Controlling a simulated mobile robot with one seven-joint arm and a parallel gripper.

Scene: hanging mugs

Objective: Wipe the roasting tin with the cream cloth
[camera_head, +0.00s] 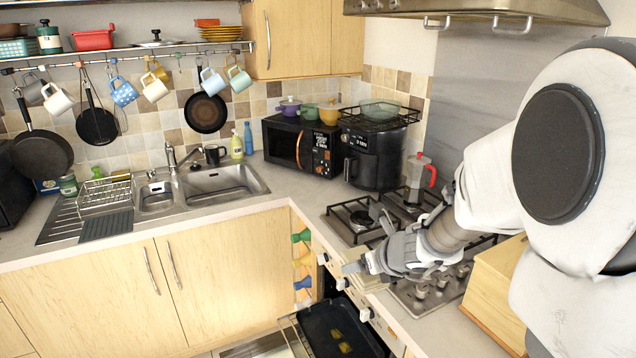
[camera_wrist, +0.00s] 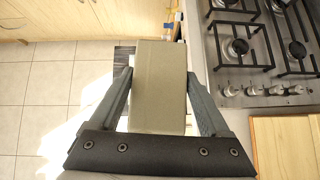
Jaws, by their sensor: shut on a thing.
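My gripper (camera_head: 360,265) is over the front edge of the hob counter in the head view. In the wrist view my gripper (camera_wrist: 157,78) is shut on the cream cloth (camera_wrist: 160,88), which looks like a thick folded block between the fingers. The roasting tin (camera_head: 318,322) is dark and lies low in the open oven area, below and left of my gripper. Several yellowish stains show on its floor. In the wrist view the cloth hides most of what lies below it.
The gas hob (camera_head: 432,288) and a wooden box (camera_head: 495,285) are beside my arm. A moka pot (camera_head: 419,180) stands on the hob's far side. The open oven door (camera_head: 291,335) juts out below. Floor (camera_wrist: 45,100) is clear at left in the wrist view.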

